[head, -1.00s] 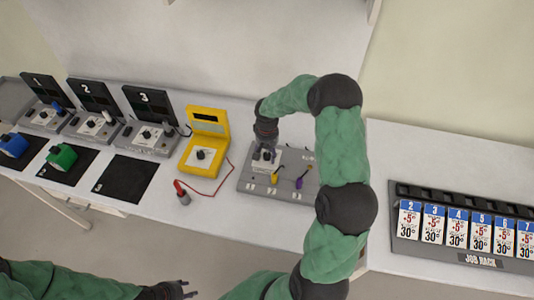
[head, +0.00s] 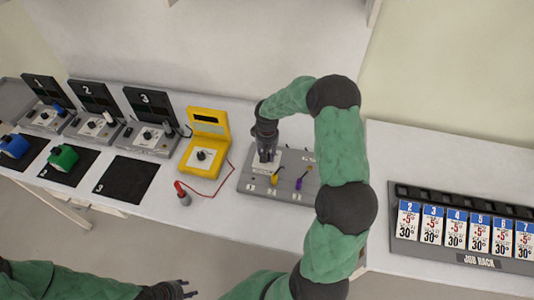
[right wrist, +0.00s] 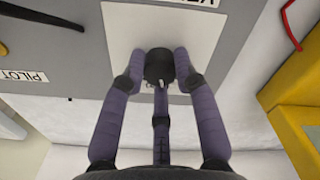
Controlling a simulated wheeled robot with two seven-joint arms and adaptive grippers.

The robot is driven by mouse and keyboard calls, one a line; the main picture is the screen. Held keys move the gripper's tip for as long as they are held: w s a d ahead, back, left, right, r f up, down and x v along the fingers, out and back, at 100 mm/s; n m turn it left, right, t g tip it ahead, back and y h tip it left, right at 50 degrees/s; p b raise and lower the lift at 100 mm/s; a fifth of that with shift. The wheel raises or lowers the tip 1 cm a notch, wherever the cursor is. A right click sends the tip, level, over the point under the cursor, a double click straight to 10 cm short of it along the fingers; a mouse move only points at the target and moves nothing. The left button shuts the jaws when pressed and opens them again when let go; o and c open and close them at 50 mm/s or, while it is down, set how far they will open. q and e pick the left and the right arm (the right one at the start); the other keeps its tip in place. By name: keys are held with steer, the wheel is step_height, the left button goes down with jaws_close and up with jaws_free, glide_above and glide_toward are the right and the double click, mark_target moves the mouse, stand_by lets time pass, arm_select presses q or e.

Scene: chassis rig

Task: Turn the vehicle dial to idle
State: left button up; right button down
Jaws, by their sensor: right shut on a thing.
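The vehicle dial (right wrist: 159,66) is a black round knob with a small white mark, on a white plate (right wrist: 120,25) of the grey panel (head: 240,187). My right gripper (right wrist: 158,76) is shut on the dial, its purple-grey fingers touching the knob from both sides. In the head view the right gripper (head: 267,156) reaches down onto the panel and hides the dial. The lettering on the dial plate is mostly hidden, so its setting cannot be read. My left gripper (head: 183,288) is at the bottom of the head view, away from the bench, and its fingers look apart.
A yellow meter (head: 205,150) with a red lead and probe (head: 183,194) stands left of the panel. Yellow (head: 274,178) and purple (head: 299,184) levers stand near the right gripper. Numbered stations (head: 150,137) line the left; the job rack (head: 465,250) is at right.

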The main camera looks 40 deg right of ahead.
steer(key=n+p, duration=0.1)
steer(key=n, duration=0.4)
steer(key=shift+n, duration=0.3)
steer(key=shift+p, duration=0.3)
steer(key=c, duration=0.9)
jaws_free()
steer(key=shift+c, duration=0.2)
step_height(320, 180, up, 12)
